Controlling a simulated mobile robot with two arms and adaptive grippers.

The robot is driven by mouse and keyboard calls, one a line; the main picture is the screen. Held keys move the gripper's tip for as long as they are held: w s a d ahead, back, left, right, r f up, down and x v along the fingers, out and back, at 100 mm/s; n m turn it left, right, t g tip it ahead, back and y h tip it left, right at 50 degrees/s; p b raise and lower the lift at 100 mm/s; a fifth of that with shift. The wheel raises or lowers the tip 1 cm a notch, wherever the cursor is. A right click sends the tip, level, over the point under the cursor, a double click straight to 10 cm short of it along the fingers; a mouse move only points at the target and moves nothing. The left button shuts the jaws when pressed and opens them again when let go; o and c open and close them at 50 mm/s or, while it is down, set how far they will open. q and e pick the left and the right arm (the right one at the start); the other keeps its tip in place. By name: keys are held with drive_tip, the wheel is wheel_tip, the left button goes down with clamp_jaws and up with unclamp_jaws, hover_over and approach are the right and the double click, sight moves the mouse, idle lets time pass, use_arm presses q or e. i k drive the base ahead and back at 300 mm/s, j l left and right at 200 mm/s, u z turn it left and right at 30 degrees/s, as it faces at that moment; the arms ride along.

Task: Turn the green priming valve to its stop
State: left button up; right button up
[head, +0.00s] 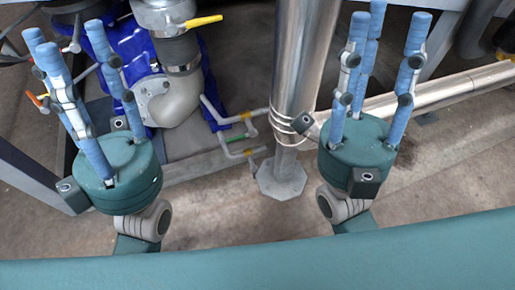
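A small green piece (240,137), which looks like the priming valve's handle, sits on the thin grey piping low beside the pump, between my two grippers. It is too small to tell its exact angle or its stop. My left gripper (62,40) has its blue fingers spread and is empty, left of the pump and well apart from the green piece. My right gripper (386,26) also has its fingers spread and is empty, right of the steel column. Neither gripper touches the valve.
A blue pump (132,48) with a grey elbow (176,100) and a yellow lever (203,22) stands at upper left. A steel column (303,60) with wire loops stands between the green piece and my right gripper. A horizontal pipe (440,92) runs right. Orange-tipped handles (36,99) are at far left.

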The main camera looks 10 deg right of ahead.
sight(253, 133)
drive_tip(key=l+u, duration=0.35)
drive_tip(key=l, duration=0.25)
drive_tip(key=l+u, duration=0.35)
drive_tip(key=l, duration=0.25)
drive_tip(key=k+l+u, duration=0.2)
drive_tip(key=l+u, duration=0.2)
drive_tip(key=l, duration=0.15)
